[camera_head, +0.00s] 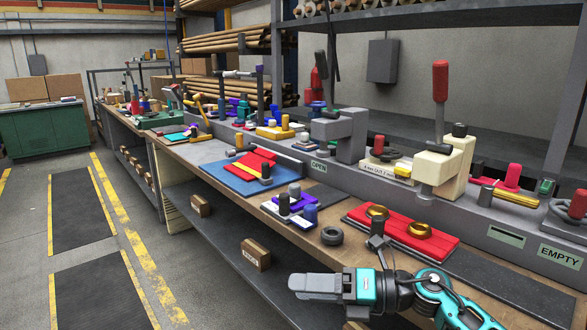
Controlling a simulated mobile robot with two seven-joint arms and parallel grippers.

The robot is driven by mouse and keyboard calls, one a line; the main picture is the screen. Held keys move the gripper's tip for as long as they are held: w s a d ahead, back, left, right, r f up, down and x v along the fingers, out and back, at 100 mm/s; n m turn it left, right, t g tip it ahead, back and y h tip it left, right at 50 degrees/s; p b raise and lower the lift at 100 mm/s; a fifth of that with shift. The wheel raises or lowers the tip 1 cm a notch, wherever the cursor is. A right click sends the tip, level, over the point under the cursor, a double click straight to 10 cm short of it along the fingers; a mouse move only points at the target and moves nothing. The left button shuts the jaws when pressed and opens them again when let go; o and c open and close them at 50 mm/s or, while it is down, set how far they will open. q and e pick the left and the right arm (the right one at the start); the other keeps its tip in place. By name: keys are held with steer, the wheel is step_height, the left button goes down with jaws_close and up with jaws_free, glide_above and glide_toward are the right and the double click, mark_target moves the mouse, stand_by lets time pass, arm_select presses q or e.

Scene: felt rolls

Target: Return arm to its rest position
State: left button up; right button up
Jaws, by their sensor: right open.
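My right arm (435,295), teal and black, comes in at the bottom right and lies in front of the bench's front edge. Its gripper (302,286) points left, over the aisle side of the lower shelf, and is open with nothing seen between its fingers. The gap between the fingers is hard to make out from this angle. My left arm and gripper are not in view.
A red felt piece (400,232) with two brass discs lies on the bench (345,252) just behind my right arm. A black ring (332,236) and a blue mat (225,172) lie farther left. A small box (256,254) sits on the lower shelf. The floor aisle (100,295) at left is clear.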

arm_select(q)
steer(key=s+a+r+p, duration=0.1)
steer(key=p, duration=0.2)
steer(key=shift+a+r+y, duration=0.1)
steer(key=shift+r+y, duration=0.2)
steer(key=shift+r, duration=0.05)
arm_select(e)
steer(key=s+d+f+n+t+h, duration=0.3)
steer(key=s+d+f+n+h, duration=0.4)
steer(key=n, duration=1)
steer(key=s+d+f+n+t+h, duration=0.4)
steer(key=s+d+f+n+h, duration=0.3)
steer(key=s+f+n, duration=0.5)
step_height(320, 180, down, 3)
steer(key=d+n, duration=0.1)
steer(key=n, duration=0.3)
steer(key=shift+n+t+h, duration=0.3)
steer(key=shift+n, duration=0.1)
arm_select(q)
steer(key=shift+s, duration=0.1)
